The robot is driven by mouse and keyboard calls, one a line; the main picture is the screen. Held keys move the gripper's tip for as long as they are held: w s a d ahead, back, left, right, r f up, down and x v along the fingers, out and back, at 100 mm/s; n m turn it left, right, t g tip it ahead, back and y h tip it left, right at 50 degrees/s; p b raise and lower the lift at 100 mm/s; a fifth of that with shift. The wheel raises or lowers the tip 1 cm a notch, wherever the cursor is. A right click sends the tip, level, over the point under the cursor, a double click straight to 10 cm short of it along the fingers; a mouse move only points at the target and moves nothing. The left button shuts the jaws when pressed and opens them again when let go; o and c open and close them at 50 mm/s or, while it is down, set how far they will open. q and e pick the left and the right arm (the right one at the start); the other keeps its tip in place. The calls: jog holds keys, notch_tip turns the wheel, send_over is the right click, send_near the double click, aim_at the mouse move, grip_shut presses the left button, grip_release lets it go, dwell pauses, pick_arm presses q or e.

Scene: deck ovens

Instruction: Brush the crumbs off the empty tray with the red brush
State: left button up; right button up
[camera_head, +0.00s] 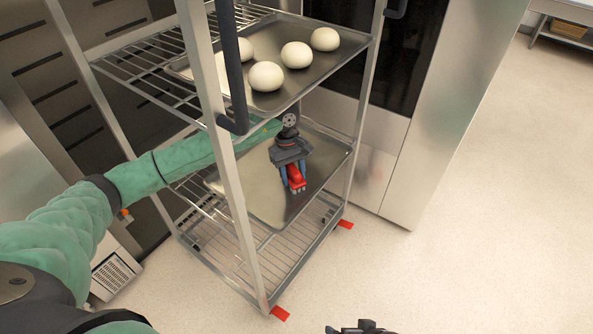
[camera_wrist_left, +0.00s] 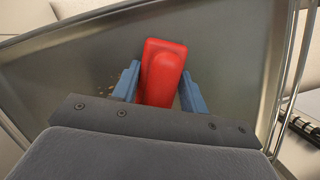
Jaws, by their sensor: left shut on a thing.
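My left gripper (camera_head: 292,178) reaches into the rack over the lower tray and is shut on the red brush (camera_head: 296,177). In the left wrist view the red brush (camera_wrist_left: 162,72) sits between the two blue fingers (camera_wrist_left: 158,92). The empty tray (camera_head: 262,192) lies on a lower shelf of the rack; its grey surface also fills much of the left wrist view (camera_wrist_left: 70,75). A few small brown crumbs (camera_wrist_left: 112,84) lie on it left of the brush. Whether the bristles touch the tray is hidden. Only a dark part, perhaps of my right gripper, shows at the bottom edge.
An upper tray (camera_head: 325,68) with several dough balls (camera_head: 266,76) sits above my left forearm. The rack's front post (camera_head: 222,140) and black handle (camera_head: 232,75) stand close to the arm. Floor at right is clear.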

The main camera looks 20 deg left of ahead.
pick_arm(q)
jog(key=shift+a+f+b, duration=0.1)
jog(key=shift+a+b, duration=0.15)
jog(key=shift+b, duration=0.1)
jog(key=shift+w+a, duration=0.2)
jog(key=shift+w+d+b, duration=0.35)
jog(key=shift+w+b, duration=0.5)
jog(key=shift+w, duration=0.05)
jog(key=shift+w+d+b, duration=0.3)
jog(key=shift+w+b, duration=0.15)
jog(key=shift+w, duration=0.35)
jog(key=shift+w+d+b, duration=0.3)
jog(key=shift+w+b, duration=0.15)
jog(key=shift+w, duration=0.35)
jog(key=shift+b, duration=0.45)
jog(key=shift+s+a+r, duration=0.1)
jog(key=shift+s+a, duration=0.2)
jog(key=shift+s, duration=0.55)
jog(key=shift+s+a+r, duration=0.1)
jog(key=shift+s+a, duration=0.25)
jog(key=shift+s, duration=0.55)
jog(key=shift+s+a, duration=0.3)
jog(key=shift+s, duration=0.55)
